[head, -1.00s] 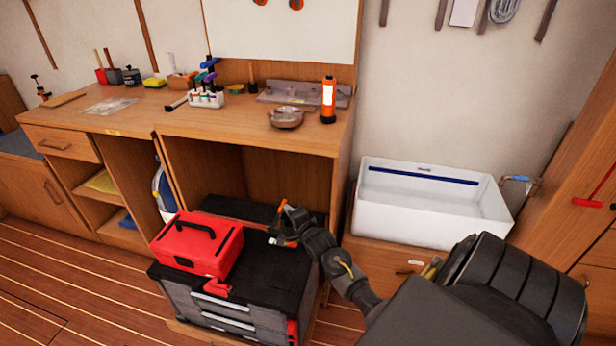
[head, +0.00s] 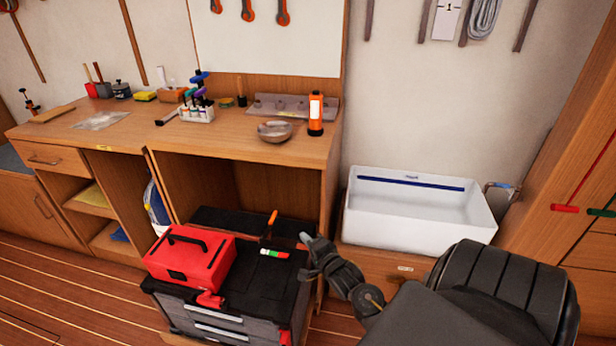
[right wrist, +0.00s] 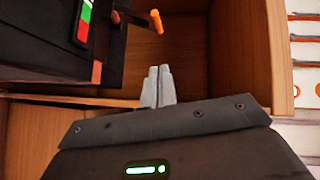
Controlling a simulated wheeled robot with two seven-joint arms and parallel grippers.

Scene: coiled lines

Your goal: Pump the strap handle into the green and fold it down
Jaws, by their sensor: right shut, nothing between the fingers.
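The strap handle (head: 272,218) is a dark lever with an orange grip, standing raised at the back of the black tool chest's top. It also shows in the right wrist view (right wrist: 156,21). A gauge strip (head: 274,253) with green, white and red bands lies in front of it; it shows in the right wrist view too (right wrist: 84,20). I cannot read a pointer on it. My right gripper (head: 304,238) is shut and empty, to the right of the handle and apart from it. Its fingertips (right wrist: 157,70) are together in the right wrist view. My left gripper is not in view.
A red toolbox (head: 190,256) sits on the left of the black tool chest (head: 250,300). The wooden workbench (head: 235,142) rises behind, with an open bay around the chest. A white sink (head: 420,215) stands to the right. A flashlight (head: 316,115) stands on the bench.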

